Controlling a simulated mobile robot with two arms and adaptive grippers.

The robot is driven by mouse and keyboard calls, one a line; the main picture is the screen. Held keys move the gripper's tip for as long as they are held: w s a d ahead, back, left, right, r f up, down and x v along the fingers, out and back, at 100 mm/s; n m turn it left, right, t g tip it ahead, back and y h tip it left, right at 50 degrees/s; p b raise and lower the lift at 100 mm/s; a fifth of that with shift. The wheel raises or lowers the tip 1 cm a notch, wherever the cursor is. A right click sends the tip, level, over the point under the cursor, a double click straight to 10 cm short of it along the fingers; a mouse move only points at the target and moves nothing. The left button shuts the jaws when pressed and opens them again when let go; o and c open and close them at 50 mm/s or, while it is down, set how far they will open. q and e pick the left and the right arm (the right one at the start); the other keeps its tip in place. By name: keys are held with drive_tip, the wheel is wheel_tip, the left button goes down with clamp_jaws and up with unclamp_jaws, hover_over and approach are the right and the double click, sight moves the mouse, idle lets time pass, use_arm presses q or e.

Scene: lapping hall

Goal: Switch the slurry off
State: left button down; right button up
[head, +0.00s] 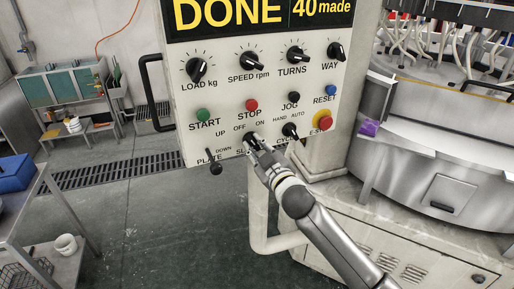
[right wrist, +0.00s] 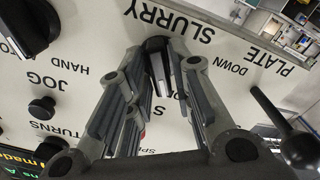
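The control panel (head: 222,100) faces me, and its slurry switch is mostly hidden behind my right gripper (head: 254,143) in the head view. The right wrist view, upside down, shows the switch as a black knob (right wrist: 157,62) beside the SLURRY label. The fingers of my right gripper stand open on both sides of this knob, with a gap visible between them. I cannot tell whether either finger touches it. The OFF and ON marks show above the switch in the head view; its pointing direction is unclear. My left gripper is not in view.
The plate lever (head: 215,167) hangs left of the slurry switch. The black cycle knob (head: 290,130) and red emergency stop (head: 324,121) are to its right. The green start button (head: 203,115) and red stop button (head: 251,105) are above. A black handle (head: 151,92) juts out at left.

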drive_tip(key=shift+o, duration=0.9)
drive_tip(key=shift+s, duration=0.1)
drive_tip(key=v, duration=1.2)
